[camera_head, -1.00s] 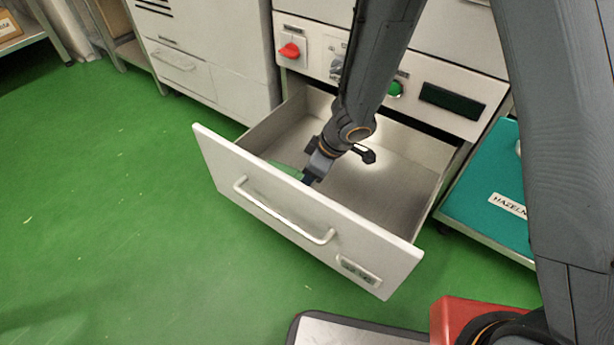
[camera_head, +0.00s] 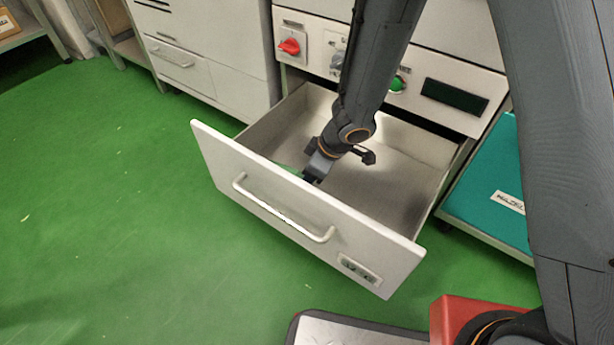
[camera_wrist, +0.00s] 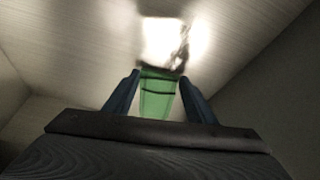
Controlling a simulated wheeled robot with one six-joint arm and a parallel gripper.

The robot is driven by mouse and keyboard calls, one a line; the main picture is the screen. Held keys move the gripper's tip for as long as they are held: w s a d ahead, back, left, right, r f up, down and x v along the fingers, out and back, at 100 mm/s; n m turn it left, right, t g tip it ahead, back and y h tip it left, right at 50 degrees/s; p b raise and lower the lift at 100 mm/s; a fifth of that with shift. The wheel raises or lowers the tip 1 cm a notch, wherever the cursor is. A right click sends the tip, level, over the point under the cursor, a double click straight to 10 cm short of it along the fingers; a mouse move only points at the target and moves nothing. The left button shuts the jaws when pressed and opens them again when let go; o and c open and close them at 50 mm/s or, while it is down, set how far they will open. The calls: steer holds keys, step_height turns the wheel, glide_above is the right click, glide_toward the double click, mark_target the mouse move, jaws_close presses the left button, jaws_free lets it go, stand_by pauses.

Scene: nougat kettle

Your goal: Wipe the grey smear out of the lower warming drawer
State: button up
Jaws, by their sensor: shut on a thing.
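The lower warming drawer (camera_head: 300,205) is pulled open, its pale front facing me. My gripper (camera_head: 312,178) reaches down inside it, close behind the front panel. In the wrist view my gripper (camera_wrist: 158,92) is shut on a green cloth-like piece (camera_wrist: 157,98) with dark lines across it. A little of the green piece (camera_head: 291,170) shows left of the gripper in the head view. Ahead of it, a dark grey streaky mark (camera_wrist: 182,52), perhaps the smear, borders a bright glare on the drawer floor. Whether the green piece touches the floor I cannot tell.
A control panel with a red switch (camera_head: 290,47) and a green button (camera_head: 397,84) sits above the drawer. A teal-topped cart (camera_head: 480,208) stands close at the right. A white cabinet (camera_head: 205,55) is at the left. Green floor is free at the left.

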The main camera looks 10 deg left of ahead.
steer(key=shift+f, duration=0.25)
steer(key=shift+d, duration=0.1)
steer(key=shift+s+d+r, duration=0.1)
steer(key=shift+s+d, duration=0.2)
steer(key=shift+d, duration=0.45)
steer(key=shift+s+d, duration=0.3)
steer(key=shift+d, duration=0.4)
steer(key=shift+s+d, duration=0.35)
steer(key=shift+d, duration=0.45)
steer(key=shift+s+d, duration=0.3)
steer(key=shift+d, duration=0.45)
steer(key=shift+s+d, duration=0.35)
steer(key=shift+d, duration=0.45)
steer(key=shift+s+d, duration=0.35)
steer(key=shift+d, duration=0.4)
steer(key=shift+s+d+f, duration=0.15)
steer(key=shift+s+d, duration=0.2)
steer(key=shift+d, duration=0.5)
steer(key=shift+s+d+f, duration=0.1)
steer(key=shift+s+d, duration=0.2)
steer(key=shift+d, duration=0.5)
steer(key=shift+s+d+r+p, duration=0.1)
steer(key=shift+s+d+p, duration=0.25)
steer(key=shift+d, duration=0.45)
steer(key=shift+s+d+r+p, duration=0.1)
steer(key=shift+s+d+p, duration=0.2)
steer(key=shift+d, duration=0.45)
steer(key=shift+r+p, duration=0.1)
steer(key=shift+p, duration=0.2)
steer(key=shift+a, duration=0.1)
